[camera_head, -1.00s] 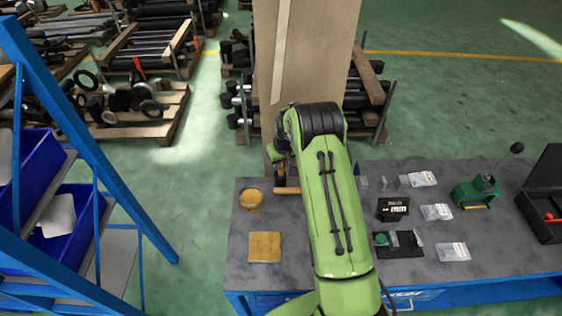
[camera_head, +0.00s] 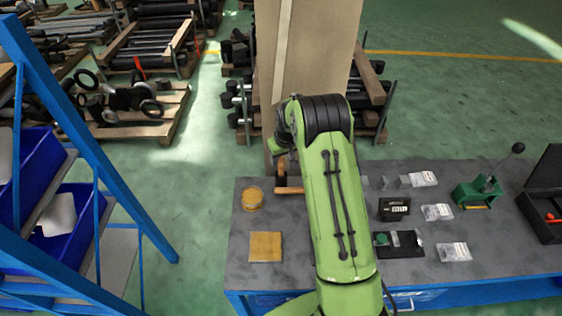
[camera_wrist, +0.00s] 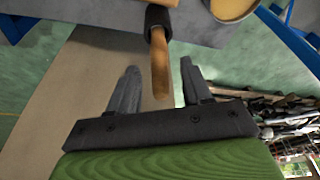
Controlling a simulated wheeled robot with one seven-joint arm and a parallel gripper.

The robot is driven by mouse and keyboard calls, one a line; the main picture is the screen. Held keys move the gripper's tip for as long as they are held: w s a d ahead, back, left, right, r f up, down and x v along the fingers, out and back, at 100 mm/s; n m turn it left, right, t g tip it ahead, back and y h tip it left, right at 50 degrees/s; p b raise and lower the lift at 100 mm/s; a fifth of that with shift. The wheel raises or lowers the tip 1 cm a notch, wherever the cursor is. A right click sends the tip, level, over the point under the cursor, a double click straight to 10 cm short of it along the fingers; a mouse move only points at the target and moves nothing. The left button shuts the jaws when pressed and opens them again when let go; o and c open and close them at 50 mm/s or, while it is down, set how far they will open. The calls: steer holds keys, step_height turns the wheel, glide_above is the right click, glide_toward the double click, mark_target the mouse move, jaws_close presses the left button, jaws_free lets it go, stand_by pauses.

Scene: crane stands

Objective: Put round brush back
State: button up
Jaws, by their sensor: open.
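The round brush is most likely the wooden handle with a black collar (camera_wrist: 161,62) in the wrist view. In the head view a small brown upright handle (camera_head: 282,168) shows at the table's far edge, just left of my arm. My gripper (camera_wrist: 159,66) is open, with one finger on each side of the handle's free end. I see gaps between handle and fingers. The brush's head is not clear to see. In the head view my gripper is mostly hidden behind my green arm.
The grey table (camera_head: 315,258) carries a round tan tin (camera_head: 252,199), a tan square (camera_head: 265,247), small bagged parts and a green lever press (camera_head: 478,192). A blue rack (camera_head: 80,130) stands at the left. A tall tan board (camera_head: 312,50) stands behind my arm.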

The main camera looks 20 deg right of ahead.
steer(key=s+a+r+t, duration=0.1)
steer(key=s+a+r, duration=0.3)
steer(key=s+r, duration=0.6)
steer(key=s+a+r, duration=0.3)
steer(key=s+r, duration=0.3)
steer(key=r, duration=0.7)
steer(key=s+a, duration=0.2)
steer(key=s, duration=0.8)
steer(key=s+a+t, duration=0.1)
steer(key=s+a, duration=0.1)
steer(key=s, duration=0.8)
steer(key=shift+r+t+b, duration=0.3)
steer(key=shift+r, duration=0.15)
steer(key=shift+a, duration=0.1)
